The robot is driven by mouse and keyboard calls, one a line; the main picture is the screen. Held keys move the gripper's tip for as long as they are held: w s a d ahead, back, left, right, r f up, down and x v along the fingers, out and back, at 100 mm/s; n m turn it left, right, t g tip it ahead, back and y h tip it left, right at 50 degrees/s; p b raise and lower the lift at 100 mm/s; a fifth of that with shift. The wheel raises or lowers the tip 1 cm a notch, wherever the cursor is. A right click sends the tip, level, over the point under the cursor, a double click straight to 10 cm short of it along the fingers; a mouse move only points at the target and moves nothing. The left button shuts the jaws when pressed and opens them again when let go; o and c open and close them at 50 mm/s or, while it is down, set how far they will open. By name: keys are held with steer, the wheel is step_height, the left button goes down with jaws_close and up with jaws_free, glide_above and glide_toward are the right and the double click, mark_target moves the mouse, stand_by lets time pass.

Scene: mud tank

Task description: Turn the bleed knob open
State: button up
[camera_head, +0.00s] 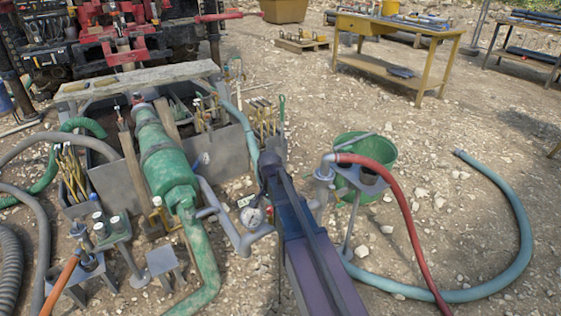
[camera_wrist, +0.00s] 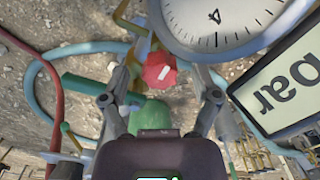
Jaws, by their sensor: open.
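The bleed knob (camera_wrist: 160,70) is a red, faceted knob with a white mark on its face, seen at upper middle in the wrist view. My gripper (camera_wrist: 160,84) is open, with one finger on each side of the knob in the picture. I see no finger clearly touching it, and the remaining depth is hard to tell. A round white pressure gauge (camera_wrist: 222,16) sits right beside the knob, upside down in this view. In the head view the gauge (camera_head: 252,217) is on grey pipework; the knob cannot be made out there and my arm covers part of that area.
A tilted sign reading "bar" (camera_wrist: 285,80) stands close to the right finger. In the head view, a green pump pipe (camera_head: 165,160) lies left of my arm. A green bucket (camera_head: 375,150) and a red hose (camera_head: 405,215) are on the right. Open gravel lies farther right.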

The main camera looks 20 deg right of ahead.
mark_target(271, 207)
steer(key=m, duration=0.5)
steer(key=shift+m, duration=0.3)
step_height(271, 207, up, 14)
steer(key=p, duration=1.4)
steer(key=s+r+n+p, duration=1.1)
steer(key=s+r+p, duration=0.1)
steer(key=r+p, duration=0.2)
steer(key=shift+s, duration=0.35)
steer(key=s+r+n+p, duration=0.3)
steer(key=r+p, duration=0.1)
steer(key=shift+s, duration=0.2)
